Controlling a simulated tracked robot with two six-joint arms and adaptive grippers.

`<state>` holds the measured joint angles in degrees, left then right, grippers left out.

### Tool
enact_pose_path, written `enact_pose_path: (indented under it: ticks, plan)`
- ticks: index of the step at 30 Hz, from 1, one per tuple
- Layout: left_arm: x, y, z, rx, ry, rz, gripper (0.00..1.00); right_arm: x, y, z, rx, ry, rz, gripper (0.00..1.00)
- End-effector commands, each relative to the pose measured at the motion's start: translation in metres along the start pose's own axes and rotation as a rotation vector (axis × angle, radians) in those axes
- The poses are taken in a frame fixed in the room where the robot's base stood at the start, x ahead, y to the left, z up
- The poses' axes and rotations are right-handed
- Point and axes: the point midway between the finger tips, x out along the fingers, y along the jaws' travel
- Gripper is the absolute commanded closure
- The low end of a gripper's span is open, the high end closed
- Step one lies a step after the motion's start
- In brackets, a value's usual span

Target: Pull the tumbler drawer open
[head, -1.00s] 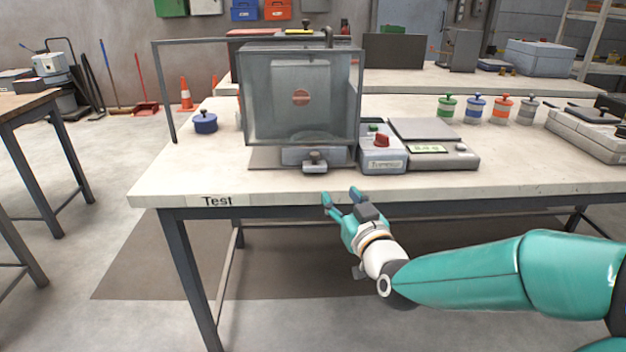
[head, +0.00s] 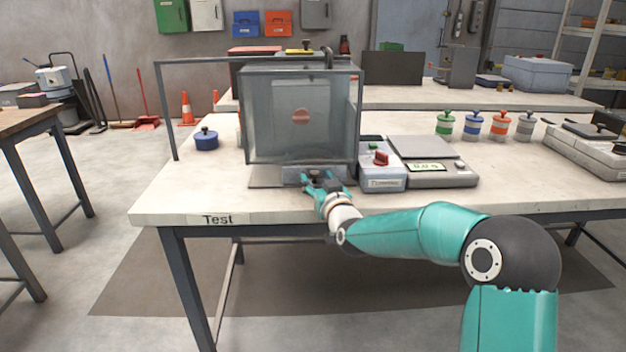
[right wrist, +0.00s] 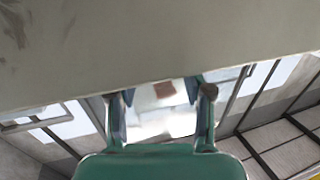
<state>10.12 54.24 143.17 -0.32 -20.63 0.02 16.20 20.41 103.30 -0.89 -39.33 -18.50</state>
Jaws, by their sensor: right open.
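The tumbler (head: 300,115) is a clear grey box on the Test table, with a reddish disc inside. Its low grey drawer (head: 290,175) is at the bottom front and looks shut. The drawer's dark knob (head: 315,174) is partly hidden by my right gripper. My right gripper (head: 318,180) is open at the drawer front, its fingers close around the knob; I cannot tell whether they touch it. In the right wrist view the two fingers (right wrist: 160,105) are apart, and the knob cannot be made out. My left gripper is not in view.
A control box with a red knob (head: 380,158) and a scale (head: 440,172) stand just right of the tumbler. A blue lidded pot (head: 206,140) is at the left. A grey pipe frame (head: 165,110) stands around the tumbler. The table's front strip is clear at left.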

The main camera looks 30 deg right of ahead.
Motion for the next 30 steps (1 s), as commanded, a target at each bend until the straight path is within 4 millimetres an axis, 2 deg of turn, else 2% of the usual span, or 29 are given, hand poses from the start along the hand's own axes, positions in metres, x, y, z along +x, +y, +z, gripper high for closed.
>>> enact_pose_path:
  ticks: [4,12,21,27,28,30]
  plan:
    - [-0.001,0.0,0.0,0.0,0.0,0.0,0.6,0.007,0.0,0.0,0.0,-0.001,-0.001,0.49]
    - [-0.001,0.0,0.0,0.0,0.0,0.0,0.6,0.007,-0.001,0.0,0.0,0.0,-0.001,0.51]
    - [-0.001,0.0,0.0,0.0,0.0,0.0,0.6,0.007,-0.001,0.0,0.0,0.0,-0.002,1.0]
    - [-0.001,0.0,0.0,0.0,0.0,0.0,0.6,0.007,-0.002,0.0,0.0,0.0,-0.003,1.0]
    - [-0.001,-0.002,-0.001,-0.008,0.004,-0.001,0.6,0.003,-0.02,0.0,0.002,-0.001,-0.012,1.0]
    - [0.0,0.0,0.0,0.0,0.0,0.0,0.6,0.006,-0.01,0.0,0.0,0.0,-0.007,1.0]
